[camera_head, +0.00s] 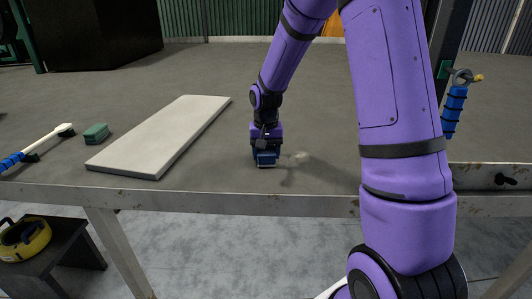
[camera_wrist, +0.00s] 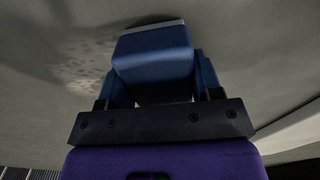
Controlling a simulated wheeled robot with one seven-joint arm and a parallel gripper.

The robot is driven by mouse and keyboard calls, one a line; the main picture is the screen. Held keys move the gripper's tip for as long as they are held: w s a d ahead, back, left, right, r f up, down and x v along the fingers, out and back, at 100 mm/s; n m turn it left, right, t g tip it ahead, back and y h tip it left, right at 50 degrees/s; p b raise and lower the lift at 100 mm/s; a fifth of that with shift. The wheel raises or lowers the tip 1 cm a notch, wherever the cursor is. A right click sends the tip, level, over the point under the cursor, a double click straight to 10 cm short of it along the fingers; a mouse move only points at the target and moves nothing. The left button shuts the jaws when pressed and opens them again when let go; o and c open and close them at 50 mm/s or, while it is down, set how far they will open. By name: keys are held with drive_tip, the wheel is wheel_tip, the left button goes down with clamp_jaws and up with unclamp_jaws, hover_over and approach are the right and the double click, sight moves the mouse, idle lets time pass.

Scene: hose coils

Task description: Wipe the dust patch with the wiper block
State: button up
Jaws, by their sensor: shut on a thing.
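My gripper (camera_head: 265,150) is low over the table, in the middle of the head view. It is shut on the wiper block (camera_wrist: 153,55), a blue block with a pale strip along its far edge. The block also shows under my gripper in the head view (camera_head: 265,160), at or just above the tabletop; I cannot tell if it touches. The dust patch (camera_head: 300,157) is a faint pale smudge on the table just right of the block. In the wrist view the patch (camera_wrist: 88,62) is a speckled area left of the block.
A white board (camera_head: 160,135) lies left of my gripper. Farther left are a green sponge-like block (camera_head: 96,133) and a blue-handled brush (camera_head: 40,143). A blue-handled tool (camera_head: 455,105) stands at the right. The table's front edge (camera_head: 230,200) is close. A yellow coil (camera_head: 25,240) sits below on a black stand.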

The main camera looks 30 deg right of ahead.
sight(288, 172)
drive_tip(key=shift+w, duration=0.1)
idle(0.3)
drive_tip(key=shift+w+d+f, duration=0.1)
drive_tip(key=shift+w+d, duration=0.65)
drive_tip(key=shift+w, duration=0.3)
drive_tip(key=shift+w+d, duration=0.75)
drive_tip(key=shift+w, duration=0.3)
drive_tip(key=shift+s+d, duration=0.65)
drive_tip(key=shift+d, duration=0.25)
drive_tip(key=shift+s+d, duration=0.6)
drive_tip(key=shift+d, duration=0.35)
drive_tip(key=shift+s+d, duration=0.65)
drive_tip(key=shift+d, duration=0.25)
drive_tip(key=shift+s+a, duration=0.75)
drive_tip(key=shift+s, duration=0.35)
drive_tip(key=shift+s+a, duration=0.75)
drive_tip(key=shift+s, duration=0.35)
drive_tip(key=shift+s+a, duration=0.75)
drive_tip(key=shift+s, duration=0.35)
drive_tip(key=shift+s+a, duration=0.75)
drive_tip(key=shift+s, duration=0.35)
